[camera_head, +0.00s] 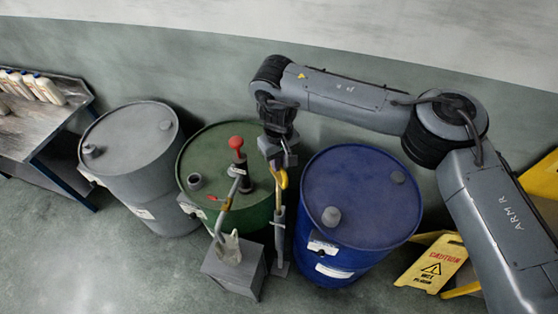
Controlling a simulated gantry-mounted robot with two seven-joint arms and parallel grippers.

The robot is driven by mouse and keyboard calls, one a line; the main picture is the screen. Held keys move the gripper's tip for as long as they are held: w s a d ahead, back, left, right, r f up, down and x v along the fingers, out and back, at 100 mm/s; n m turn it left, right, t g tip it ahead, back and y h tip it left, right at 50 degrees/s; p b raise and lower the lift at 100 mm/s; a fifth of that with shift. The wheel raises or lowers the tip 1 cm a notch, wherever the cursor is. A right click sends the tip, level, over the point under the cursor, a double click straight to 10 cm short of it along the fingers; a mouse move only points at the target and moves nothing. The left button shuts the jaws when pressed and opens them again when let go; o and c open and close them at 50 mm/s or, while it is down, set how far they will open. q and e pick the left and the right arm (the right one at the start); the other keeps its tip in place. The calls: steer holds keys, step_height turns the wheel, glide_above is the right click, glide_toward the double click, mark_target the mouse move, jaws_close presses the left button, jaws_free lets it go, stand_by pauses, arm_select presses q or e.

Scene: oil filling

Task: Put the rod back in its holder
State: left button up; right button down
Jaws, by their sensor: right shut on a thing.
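The rod (278,197) has a yellow, bent upper part and stands roughly upright between the green drum and the blue drum. A narrow grey holder (280,234) stands on the floor between these drums, directly below the rod in the picture. The rod's lower end meets the top of the holder in this view; I cannot tell how deep it sits inside. My right gripper (279,165) points down and is shut on the top of the rod. My left gripper is out of view.
A green drum (207,146) with a red-knobbed pump (237,150) is close on the left, a blue drum (362,188) close on the right. A grey box (236,276) stands in front. A grey drum (130,143), bench (32,125) and yellow caution sign (433,266) are farther out.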

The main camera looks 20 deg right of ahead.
mark_target(279, 177)
steer(key=shift+f+b, duration=3.5)
steer(key=shift+b, duration=0.15)
step_height(279, 177, down, 9)
steer(key=b, duration=0.3)
steer(key=shift+f+b, duration=1.2)
steer(key=shift+f, duration=2.4)
steer(key=c, duration=1)
jaws_free()
steer(key=shift+c, duration=0.2)
